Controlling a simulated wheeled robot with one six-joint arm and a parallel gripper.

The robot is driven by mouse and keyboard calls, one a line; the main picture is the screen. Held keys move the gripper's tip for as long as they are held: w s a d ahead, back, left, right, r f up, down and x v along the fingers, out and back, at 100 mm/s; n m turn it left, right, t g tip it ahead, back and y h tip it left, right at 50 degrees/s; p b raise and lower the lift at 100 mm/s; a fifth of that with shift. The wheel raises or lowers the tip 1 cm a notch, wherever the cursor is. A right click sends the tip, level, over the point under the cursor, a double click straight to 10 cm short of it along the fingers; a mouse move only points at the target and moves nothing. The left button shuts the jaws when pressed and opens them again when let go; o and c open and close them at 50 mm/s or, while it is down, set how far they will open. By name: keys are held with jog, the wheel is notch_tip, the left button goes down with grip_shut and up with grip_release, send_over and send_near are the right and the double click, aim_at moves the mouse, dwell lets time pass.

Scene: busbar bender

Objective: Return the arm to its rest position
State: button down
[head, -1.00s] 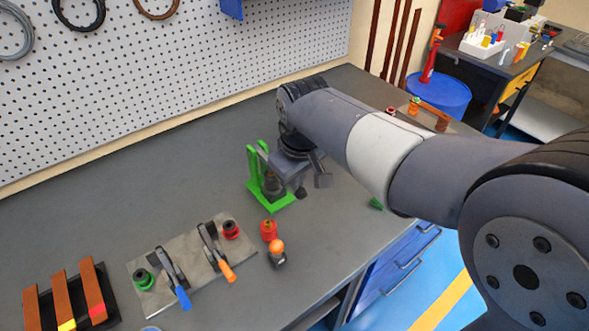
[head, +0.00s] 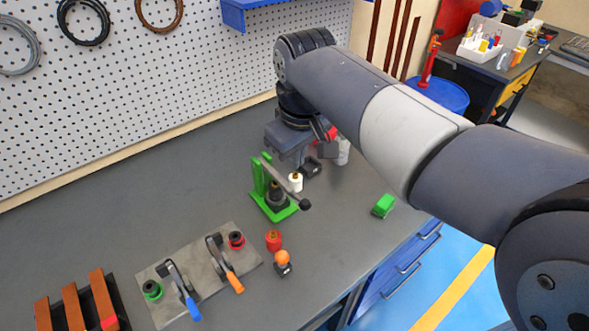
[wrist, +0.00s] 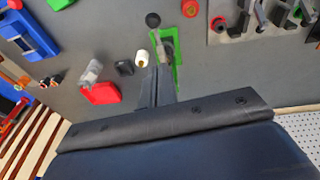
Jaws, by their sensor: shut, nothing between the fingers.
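My gripper (head: 304,158) hangs from the raised arm over the back middle of the workbench, behind the green bender. In the wrist view my gripper's fingers (wrist: 157,84) are shut with nothing between them, above the grey bench. The green bender (head: 272,200) stands upright below and in front of my gripper, with its dark lever slanting down to the right to a black knob. In the wrist view the bender (wrist: 177,65) lies just beyond the fingers. My gripper looks apart from the bender.
A white cylinder (head: 296,182) stands beside the bender. A red knobbed piece (head: 274,240) and an orange-topped piece (head: 282,262) stand in front. A clamp plate (head: 212,275) and copper bars (head: 104,298) are at left. A green block (head: 383,205) lies at right.

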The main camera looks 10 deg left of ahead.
jog(key=shift+v, duration=1.4)
jog(key=shift+f, duration=0.1)
jog(key=b, duration=0.2)
send_over(300, 200)
jog(key=s+x, duration=0.1)
jog(key=x, duration=0.6)
jog(key=s+x, duration=0.1)
jog(key=x, duration=0.3)
jog(key=shift+s+d+f, duration=0.25)
jog(key=shift+f, duration=0.25)
jog(key=shift+s+d+f+b, duration=0.2)
jog(key=shift+d+f+b, duration=0.2)
jog(key=shift+f+b, duration=0.1)
